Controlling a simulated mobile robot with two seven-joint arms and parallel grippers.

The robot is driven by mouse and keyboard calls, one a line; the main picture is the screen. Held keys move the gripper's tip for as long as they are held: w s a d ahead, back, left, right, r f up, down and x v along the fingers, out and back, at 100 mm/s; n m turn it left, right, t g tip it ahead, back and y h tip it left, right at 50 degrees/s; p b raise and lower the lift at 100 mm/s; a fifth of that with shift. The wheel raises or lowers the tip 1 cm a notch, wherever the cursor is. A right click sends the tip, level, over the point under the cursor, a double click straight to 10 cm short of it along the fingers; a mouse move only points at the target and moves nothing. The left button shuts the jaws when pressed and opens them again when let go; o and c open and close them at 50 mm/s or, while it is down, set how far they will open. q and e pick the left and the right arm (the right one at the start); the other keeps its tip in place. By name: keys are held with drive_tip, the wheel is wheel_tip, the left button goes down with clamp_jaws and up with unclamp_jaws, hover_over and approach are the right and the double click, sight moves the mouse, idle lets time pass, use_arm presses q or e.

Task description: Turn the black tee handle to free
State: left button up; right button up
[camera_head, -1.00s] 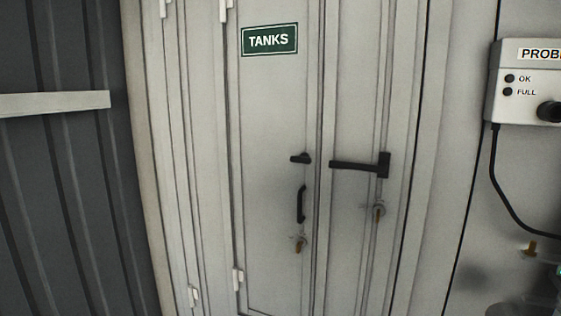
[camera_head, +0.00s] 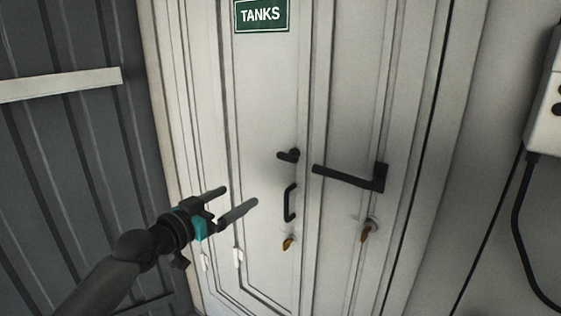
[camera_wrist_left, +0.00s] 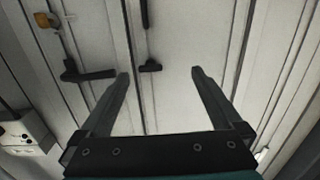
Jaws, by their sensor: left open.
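The small black tee handle (camera_head: 288,155) sits on the left leaf of the pale cabinet doors, near the seam. In the left wrist view the tee handle (camera_wrist_left: 150,66) shows upside down, between my fingertips in the picture and beyond them. My left gripper (camera_head: 240,196) is open and empty, left of and below the tee handle in the head view, and apart from it. The open fingers also show in the left wrist view (camera_wrist_left: 160,72). My right gripper is not in view.
A black bow handle (camera_head: 290,203) is below the tee handle, and a long black lever (camera_head: 350,178) is on the right leaf. Brass-coloured latches (camera_head: 288,243) hang lower. A green TANKS sign (camera_head: 261,15) is above. A grey box with a cable (camera_head: 545,110) is at right.

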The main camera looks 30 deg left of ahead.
use_arm(q)
wheel_tip(320, 180, up, 4)
drive_tip(key=d, duration=0.2)
drive_tip(key=p, duration=0.3)
approach(285, 158)
drive_tip(key=shift+m+t+h, duration=0.4)
drive_tip(key=w, duration=0.7)
drive_tip(key=shift+f, duration=0.25)
drive_tip(key=shift+w+d, duration=0.1)
drive_tip(key=shift+w, duration=0.7)
drive_tip(key=c, duration=1.3)
